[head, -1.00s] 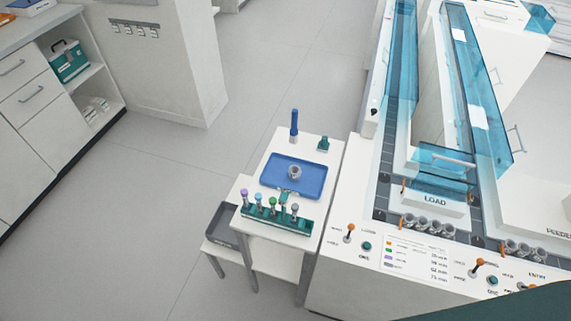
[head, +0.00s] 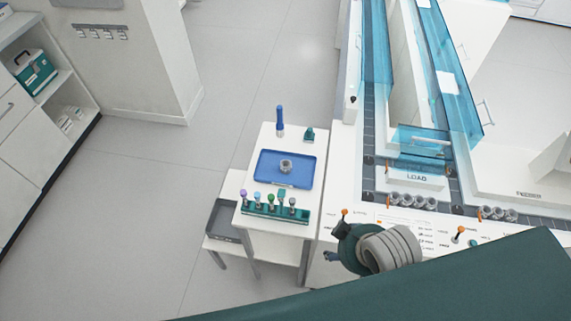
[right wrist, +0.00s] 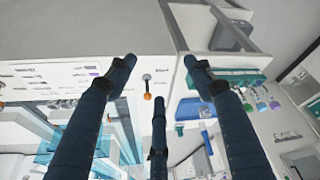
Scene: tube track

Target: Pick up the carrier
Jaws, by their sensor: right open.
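A small grey ring-shaped carrier (head: 286,166) sits upright on the blue tray (head: 262,178) on the white side table. Similar grey carriers stand in a row by the LOAD sign (head: 415,201) and in another row farther right (head: 497,214). My right gripper (head: 340,242) is over the front of the white machine, to the right of and nearer than the tray, apart from the carriers. In the right wrist view its fingers (right wrist: 158,75) are spread with nothing between them. The blue tray also shows there (right wrist: 187,108), partly hidden. My left gripper is not in view.
A teal rack (head: 275,211) with several coloured-cap tubes stands at the table's near edge. A blue upright tool (head: 280,121) and a small teal block (head: 309,134) are behind the tray. Orange-knobbed levers (head: 460,230) stick up from the machine front.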

